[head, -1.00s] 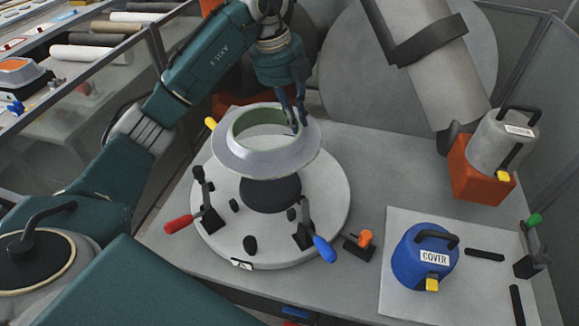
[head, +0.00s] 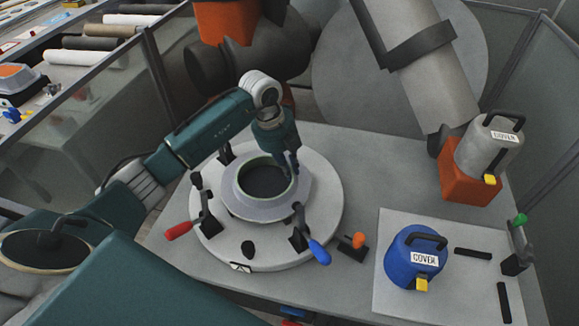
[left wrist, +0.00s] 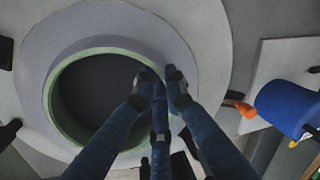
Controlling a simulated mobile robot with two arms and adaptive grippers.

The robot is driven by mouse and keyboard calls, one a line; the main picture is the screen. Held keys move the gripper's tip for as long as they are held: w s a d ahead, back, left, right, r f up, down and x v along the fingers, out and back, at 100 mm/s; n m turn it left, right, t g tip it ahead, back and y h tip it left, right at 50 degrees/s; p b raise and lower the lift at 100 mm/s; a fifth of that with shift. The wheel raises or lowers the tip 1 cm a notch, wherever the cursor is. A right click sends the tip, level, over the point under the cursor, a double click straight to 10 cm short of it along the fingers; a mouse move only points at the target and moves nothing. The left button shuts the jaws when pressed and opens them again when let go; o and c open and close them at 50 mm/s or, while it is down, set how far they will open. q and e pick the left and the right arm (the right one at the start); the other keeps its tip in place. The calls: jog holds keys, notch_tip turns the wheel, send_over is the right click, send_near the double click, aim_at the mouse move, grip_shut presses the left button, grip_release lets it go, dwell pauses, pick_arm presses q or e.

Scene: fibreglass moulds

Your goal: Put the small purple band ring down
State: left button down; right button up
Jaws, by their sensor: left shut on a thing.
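The pale lavender flanged ring (head: 243,208) has a green inner wall and sits level, low over the middle of the round grey plate (head: 222,247). I cannot tell for sure whether it touches its seat. It shows large in the left wrist view (left wrist: 125,20), with a dark disc inside its opening. My left gripper (head: 291,168) points down at the ring's right rim and is shut on it. In the left wrist view, its blue-black fingers (left wrist: 160,80) straddle the ring's wall. My right gripper is not in view.
Toggle clamps with a red handle (head: 180,230) and a blue handle (head: 319,253) stand around the plate. An orange-knobbed block (head: 358,241) is to the right. A blue cover (head: 409,265) stands on a pale mat (head: 390,225); a grey cover (head: 480,155) is behind.

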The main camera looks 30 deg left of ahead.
pick_arm(q)
jog(key=shift+f, duration=0.1)
jog(key=c, duration=1.8)
grip_release()
jog(key=shift+r, duration=0.3)
jog(key=b+v, duration=0.2)
jog(key=v, duration=0.9)
jog(key=shift+s+r+b, duration=0.2)
jog(key=shift+r+b, duration=0.15)
